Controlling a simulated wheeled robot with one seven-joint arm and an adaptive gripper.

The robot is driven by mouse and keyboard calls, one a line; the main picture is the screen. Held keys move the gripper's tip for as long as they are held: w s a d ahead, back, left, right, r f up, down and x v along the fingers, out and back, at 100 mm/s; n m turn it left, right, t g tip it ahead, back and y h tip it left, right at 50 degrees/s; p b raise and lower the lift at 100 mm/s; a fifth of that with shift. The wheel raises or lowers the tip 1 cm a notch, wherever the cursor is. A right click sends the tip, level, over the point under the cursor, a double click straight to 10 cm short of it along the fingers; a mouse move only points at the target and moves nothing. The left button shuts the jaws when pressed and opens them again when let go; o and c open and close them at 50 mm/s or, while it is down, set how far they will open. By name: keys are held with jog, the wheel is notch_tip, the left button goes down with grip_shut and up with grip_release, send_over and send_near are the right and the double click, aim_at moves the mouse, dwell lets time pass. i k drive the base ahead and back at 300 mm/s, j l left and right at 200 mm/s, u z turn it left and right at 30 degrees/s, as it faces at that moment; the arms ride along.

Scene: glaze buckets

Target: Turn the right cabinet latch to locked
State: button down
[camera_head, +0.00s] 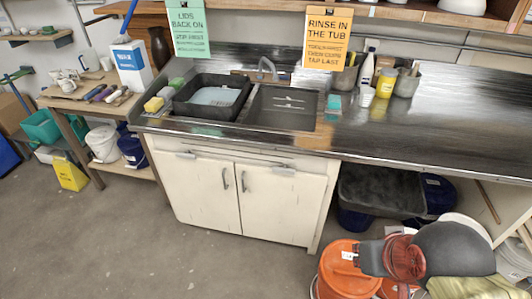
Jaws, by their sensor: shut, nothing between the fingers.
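The white two-door cabinet (206,205) stands under the sink. The right cabinet latch (283,171) is a small pale bar at the top of the right door. It appears to lie roughly sideways, but it is too small to tell whether it is locked. A similar left latch (187,155) sits at the top of the left door. Dark and red parts at the lower right appear to be my arm, well apart from the latch. I cannot make out my gripper's fingers.
An orange bucket (345,272) stands on the floor right of the cabinet, beside the arm parts. A dark tub (380,190) and blue buckets sit under the counter. The floor (150,255) before the cabinet is clear.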

aim_at(280, 171)
jog(key=i+j+u, duration=0.35)
jog(key=j, duration=0.25)
jog(key=i+j+u, duration=0.35)
jog(key=j, duration=0.2)
